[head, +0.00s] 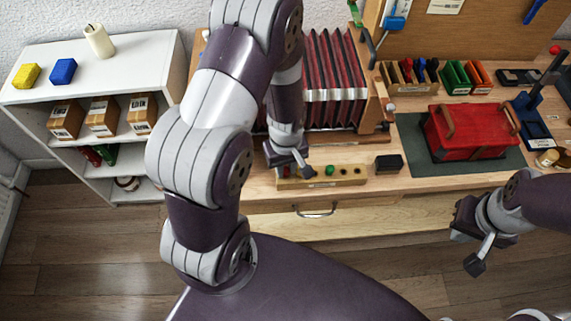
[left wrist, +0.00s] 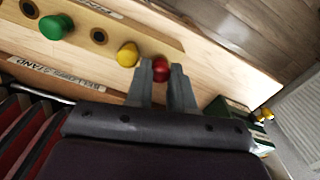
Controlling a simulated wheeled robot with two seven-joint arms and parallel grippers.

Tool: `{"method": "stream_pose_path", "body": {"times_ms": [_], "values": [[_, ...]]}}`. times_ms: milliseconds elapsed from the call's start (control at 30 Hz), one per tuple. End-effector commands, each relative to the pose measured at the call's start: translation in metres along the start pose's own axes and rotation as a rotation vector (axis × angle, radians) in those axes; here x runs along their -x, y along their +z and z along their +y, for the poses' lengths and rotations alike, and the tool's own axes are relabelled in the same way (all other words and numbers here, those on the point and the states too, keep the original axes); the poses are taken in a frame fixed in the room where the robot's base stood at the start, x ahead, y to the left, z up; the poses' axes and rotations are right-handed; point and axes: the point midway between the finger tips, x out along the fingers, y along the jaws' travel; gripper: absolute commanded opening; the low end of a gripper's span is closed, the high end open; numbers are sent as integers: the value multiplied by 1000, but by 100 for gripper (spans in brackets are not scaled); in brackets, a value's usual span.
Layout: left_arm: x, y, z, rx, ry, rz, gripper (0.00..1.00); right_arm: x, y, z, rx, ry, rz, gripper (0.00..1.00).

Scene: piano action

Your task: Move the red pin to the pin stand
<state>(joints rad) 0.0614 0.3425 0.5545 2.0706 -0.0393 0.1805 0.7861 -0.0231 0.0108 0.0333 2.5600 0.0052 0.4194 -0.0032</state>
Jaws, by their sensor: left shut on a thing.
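The red pin (left wrist: 160,68) has a round red head and sits between the fingertips of my left gripper (left wrist: 168,85). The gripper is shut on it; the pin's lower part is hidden. The pin stand (left wrist: 80,48) is a pale wooden block with dark-rimmed holes. It holds a green pin (left wrist: 54,26) and a yellow pin (left wrist: 128,54). The red pin is at the stand's end, beside the yellow one; I cannot tell whether it is seated. In the head view the left gripper (head: 298,168) is over the left part of the stand (head: 350,174). My right gripper (head: 468,250) is away from the stand, its opening unclear.
A black box (head: 389,163) stands right of the stand. A red toolbox (head: 472,132) is on a dark mat (head: 417,160). Red bellows (head: 335,75) stand behind the stand. A drawer handle (head: 314,212) is below the bench edge. A white shelf (head: 130,60) is at left.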

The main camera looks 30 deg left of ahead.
Motion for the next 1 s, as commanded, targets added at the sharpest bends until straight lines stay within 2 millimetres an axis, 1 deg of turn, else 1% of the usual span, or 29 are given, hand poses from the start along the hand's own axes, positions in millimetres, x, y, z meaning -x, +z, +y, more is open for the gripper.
{"method": "stream_pose_path", "body": {"times_ms": [200, 233, 300, 767, 800, 833, 1000], "values": [[0, 0, 0, 0, 0, 0, 0, 0, 0, 0, 0, 0, 0, 0], [0, 0, 0, 0, 0, 0, 32, 0, 0, 0, 0, 0, 0, 0], [0, 0, 0, 0, 1, 1, 52, 0, 0, 0, 0, 0, 0, 0], [0, 0, 0, 0, 1, 1, 52, 0, 0, 0, 0, 0, 0, 0], [0, 0, 0, 0, 1, 1, 59, 0, 0, 0, 0, 0, 0, 0], [0, 0, 0, 0, 1, 1, 62, 0, 0, 0, 0, 0, 0, 0], [0, -1, 1, 0, 2, 2, 62, 0, 0, 0, 0, 0, 0, 0]]}}
